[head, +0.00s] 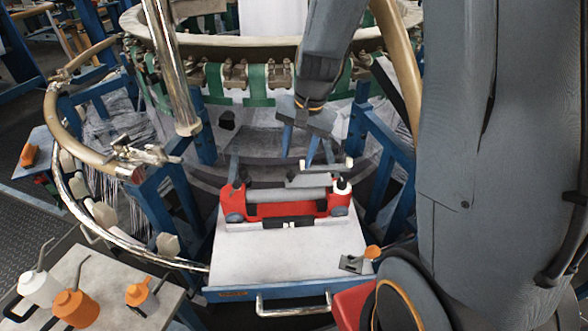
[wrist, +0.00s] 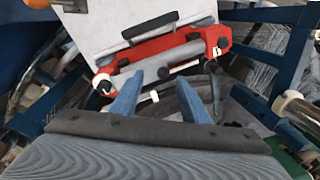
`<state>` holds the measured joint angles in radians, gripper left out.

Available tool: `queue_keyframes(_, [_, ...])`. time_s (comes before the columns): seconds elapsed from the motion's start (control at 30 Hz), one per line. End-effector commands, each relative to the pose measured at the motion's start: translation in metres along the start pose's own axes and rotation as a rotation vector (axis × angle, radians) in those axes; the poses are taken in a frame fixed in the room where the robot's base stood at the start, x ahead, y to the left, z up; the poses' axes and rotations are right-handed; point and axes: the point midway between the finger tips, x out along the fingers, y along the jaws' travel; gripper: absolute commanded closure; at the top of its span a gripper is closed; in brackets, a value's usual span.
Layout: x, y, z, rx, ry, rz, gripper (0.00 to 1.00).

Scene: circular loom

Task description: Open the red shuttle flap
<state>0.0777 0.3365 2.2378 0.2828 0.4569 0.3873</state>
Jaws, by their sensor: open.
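The red shuttle (head: 282,210) lies on a white-topped table (head: 290,255), with a grey roller along its length; it also shows in the wrist view (wrist: 150,49). A dark bar-like piece (wrist: 150,26) sits along the shuttle's table side in the wrist view. I cannot tell for certain which part is the flap or whether it is open. My gripper (head: 296,160) is open and empty, pointing down above and behind the shuttle. In the wrist view its blue fingertips (wrist: 160,78) reach towards the shuttle's near edge, with a gap between them. No contact is clear.
The circular loom (head: 240,75) with green straps stands behind. Blue frame posts (head: 368,140) flank the shuttle. A chrome pole (head: 172,70) stands at left. A small tool with an orange knob (head: 372,252) lies at the table's right edge. A side table (head: 100,262) holds oil cans.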

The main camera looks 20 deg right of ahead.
Motion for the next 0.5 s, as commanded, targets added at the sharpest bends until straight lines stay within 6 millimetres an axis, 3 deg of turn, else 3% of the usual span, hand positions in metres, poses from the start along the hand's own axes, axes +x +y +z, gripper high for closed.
queue_keyframes(0.13, [0.01, -0.007, -0.016, 0.104, -0.008, -0.015, 0.59])
queue_keyframes(0.5, [0.052, -0.009, -0.016, 0.116, -0.01, -0.016, 0.59])
